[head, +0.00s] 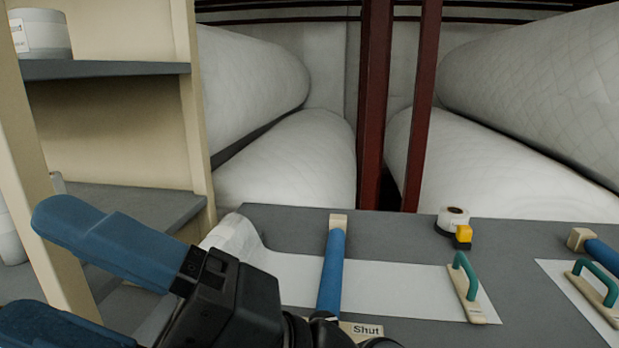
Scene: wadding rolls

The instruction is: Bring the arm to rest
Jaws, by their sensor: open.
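My gripper (27,268) is at the lower left of the head view, with its two blue fingers apart and pointing left. I see nothing between them. Its black body is in front of the grey worktop's left end. The gripper is in front of the shelf unit (197,130); I cannot tell whether it touches it. The lower finger is partly cut off by the picture edge.
On the grey worktop (400,235) lie a white sheet (390,285), a blue bar (331,270) beside a "Shut" label (367,331), teal-handled blocks (466,290) and a white roll with a yellow part (453,218).

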